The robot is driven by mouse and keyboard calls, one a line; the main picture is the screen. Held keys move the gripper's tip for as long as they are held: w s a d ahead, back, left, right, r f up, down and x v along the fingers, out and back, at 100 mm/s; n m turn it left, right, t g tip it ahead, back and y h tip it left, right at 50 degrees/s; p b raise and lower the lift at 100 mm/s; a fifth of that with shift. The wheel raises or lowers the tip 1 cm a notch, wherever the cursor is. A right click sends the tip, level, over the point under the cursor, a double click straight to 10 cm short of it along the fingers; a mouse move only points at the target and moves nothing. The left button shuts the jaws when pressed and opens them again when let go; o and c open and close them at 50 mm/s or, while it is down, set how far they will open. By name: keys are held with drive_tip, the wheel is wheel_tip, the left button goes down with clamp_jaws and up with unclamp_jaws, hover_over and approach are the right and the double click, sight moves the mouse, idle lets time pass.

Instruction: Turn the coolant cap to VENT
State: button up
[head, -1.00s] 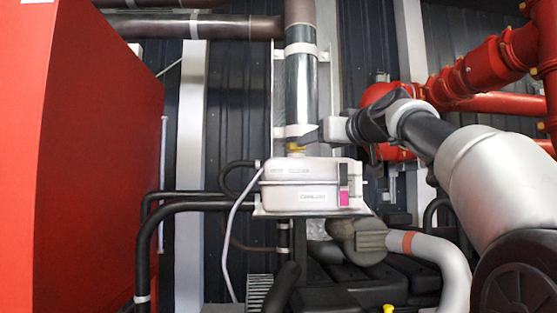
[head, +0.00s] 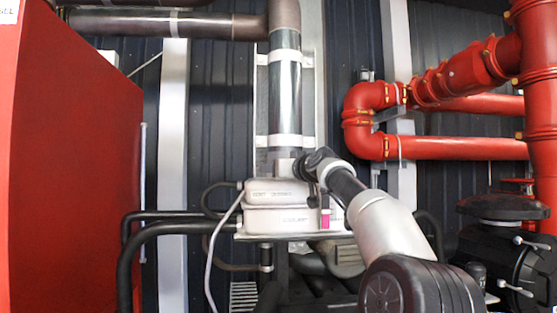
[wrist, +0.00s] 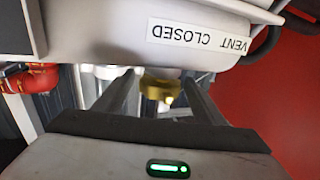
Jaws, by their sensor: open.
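The white coolant tank (head: 262,216) stands on a bracket in front of the dark wall. Its brass-yellow cap (wrist: 160,87) shows in the wrist view, between my two fingers. In the head view the cap is hidden by my gripper. A label (wrist: 199,39) reading VENT and CLOSED is on the tank and shows upside down in the wrist view. My gripper (head: 287,167) is at the tank's top and is open, with the fingers (wrist: 157,93) on either side of the cap. I cannot tell whether they touch it.
A vertical pipe (head: 285,95) rises just behind the tank. A red cabinet (head: 65,170) stands at the left. Red pipes (head: 455,148) run at the right. Black hoses (head: 170,229) and a grey hose lie beside and below the tank.

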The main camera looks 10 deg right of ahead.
drive_tip(key=shift+w+a, duration=0.15)
drive_tip(key=shift+w, duration=0.2)
drive_tip(key=c, duration=1.1)
drive_tip(key=shift+o, duration=0.2)
drive_tip(key=shift+r+m+h+p, duration=0.1)
drive_tip(key=shift+m+h+p, duration=0.4)
drive_tip(key=shift+h+p, duration=0.2)
drive_tip(key=shift+a+m+t+h+p, duration=0.15)
drive_tip(key=shift+m+t+h+p, duration=0.2)
drive_tip(key=shift+h, duration=0.35)
drive_tip(key=shift+a+m+h+p, duration=0.15)
drive_tip(key=shift+m+h+p, duration=0.3)
drive_tip(key=shift+m+h, duration=0.6)
drive_tip(key=shift+d+m+g+h, duration=0.15)
drive_tip(key=shift+m+g+h, duration=0.45)
drive_tip(key=shift+m+h, duration=1.05)
drive_tip(key=shift+d+m+g+h, duration=0.1)
drive_tip(key=shift+m+g+h, duration=0.55)
drive_tip(key=shift+h, duration=1.75)
drive_tip(key=shift+m+h, duration=0.4)
